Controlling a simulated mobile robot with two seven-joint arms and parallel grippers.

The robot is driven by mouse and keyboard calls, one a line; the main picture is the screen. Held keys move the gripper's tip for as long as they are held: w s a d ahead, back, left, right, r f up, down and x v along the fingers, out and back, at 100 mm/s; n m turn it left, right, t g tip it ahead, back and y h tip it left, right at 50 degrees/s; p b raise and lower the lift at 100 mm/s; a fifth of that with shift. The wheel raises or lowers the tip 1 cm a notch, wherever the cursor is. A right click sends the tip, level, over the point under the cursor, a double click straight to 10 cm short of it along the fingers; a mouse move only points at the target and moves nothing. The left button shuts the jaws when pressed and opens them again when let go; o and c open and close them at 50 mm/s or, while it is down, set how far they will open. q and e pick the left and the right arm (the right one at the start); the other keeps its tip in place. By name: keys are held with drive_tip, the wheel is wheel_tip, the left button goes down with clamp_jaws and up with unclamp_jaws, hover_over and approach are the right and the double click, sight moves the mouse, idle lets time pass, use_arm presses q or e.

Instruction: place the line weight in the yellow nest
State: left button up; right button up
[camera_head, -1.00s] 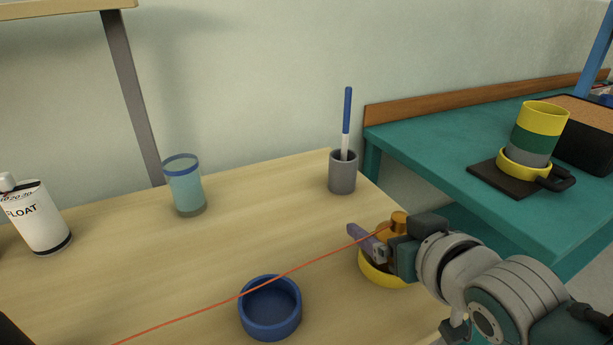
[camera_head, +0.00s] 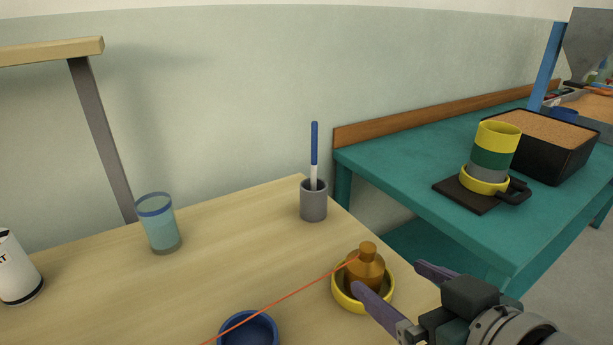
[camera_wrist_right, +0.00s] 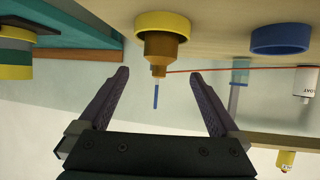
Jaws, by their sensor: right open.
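The line weight (camera_head: 366,268), a brass-orange stepped body with a knob on top, stands upright inside the yellow nest (camera_head: 349,303), a shallow round ring on the wooden table. An orange-red line runs from the weight to the lower left. My right gripper (camera_head: 398,278) is open, its purple-grey fingers apart and clear of the weight, at its right and near side. In the right wrist view, the weight (camera_wrist_right: 160,48) and the yellow nest (camera_wrist_right: 162,22) show beyond the open fingers (camera_wrist_right: 160,85), with nothing between the fingertips. My left gripper is not visible.
A blue nest (camera_head: 248,331) sits left of the yellow one, under the line. A grey cup with a pen (camera_head: 313,201) and a blue-rimmed glass (camera_head: 158,226) stand behind. A teal bench (camera_head: 400,170) with a yellow-green cup (camera_head: 493,150) is at the right.

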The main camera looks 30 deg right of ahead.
drive_tip(key=shift+s+r, duration=0.2)
drive_tip(key=shift+s, duration=0.1)
drive_tip(key=s+a+r+n+g+y, duration=0.1)
drive_tip(key=s+a+n+g, duration=0.2)
drive_tip(key=s+g, duration=0.6)
drive_tip(key=s+a, duration=0.2)
drive_tip(key=s, duration=0.1)
drive_tip(key=shift+s+a+y, duration=0.15)
drive_tip(key=shift+s+y, duration=0.25)
